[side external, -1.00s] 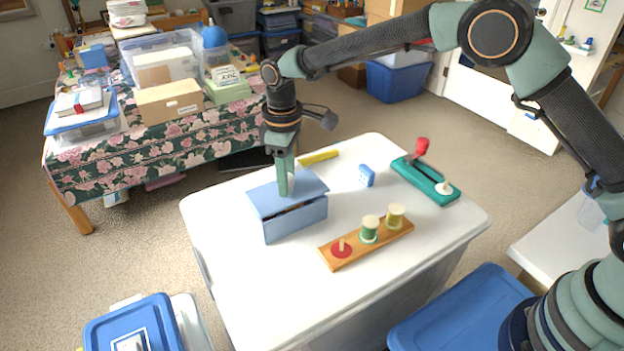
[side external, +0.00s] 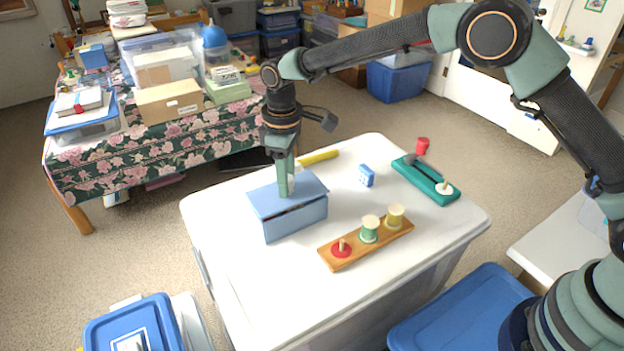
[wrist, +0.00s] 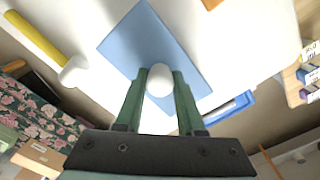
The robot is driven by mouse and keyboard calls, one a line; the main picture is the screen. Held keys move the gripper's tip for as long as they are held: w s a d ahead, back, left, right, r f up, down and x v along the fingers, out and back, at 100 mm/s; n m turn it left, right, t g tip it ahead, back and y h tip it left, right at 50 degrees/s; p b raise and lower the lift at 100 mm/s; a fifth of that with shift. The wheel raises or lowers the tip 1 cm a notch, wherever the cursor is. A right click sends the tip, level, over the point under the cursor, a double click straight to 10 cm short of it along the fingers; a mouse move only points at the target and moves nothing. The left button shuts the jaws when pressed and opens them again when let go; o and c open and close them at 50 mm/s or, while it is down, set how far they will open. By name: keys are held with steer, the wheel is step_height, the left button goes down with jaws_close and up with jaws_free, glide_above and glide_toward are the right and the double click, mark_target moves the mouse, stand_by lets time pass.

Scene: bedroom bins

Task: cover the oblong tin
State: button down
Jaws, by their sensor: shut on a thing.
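The oblong tin (side external: 297,220) is a blue box on the white table, left of the middle in the side view. Its blue lid (side external: 262,197) lies over its top, slightly askew, with a thin dark gap along the front right edge. My gripper (side external: 285,190) is above the lid, pointing down. The lid hides the inside of the tin.
A wooden board with spools (side external: 340,264) stands right of the tin. Behind are a yellow stick (side external: 318,158), a small blue block (side external: 366,175) and a teal board (side external: 425,181) with a lever. A red piece (side external: 422,145) shows near the far edge.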

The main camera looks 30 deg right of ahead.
steer(key=shift+f, duration=0.6)
stand_by(0.4)
steer(key=shift+c, duration=2.2)
jaws_free()
step_height(320, 180, up, 12)
steer(key=shift+d+r, duration=0.1)
steer(key=shift+r, duration=0.1)
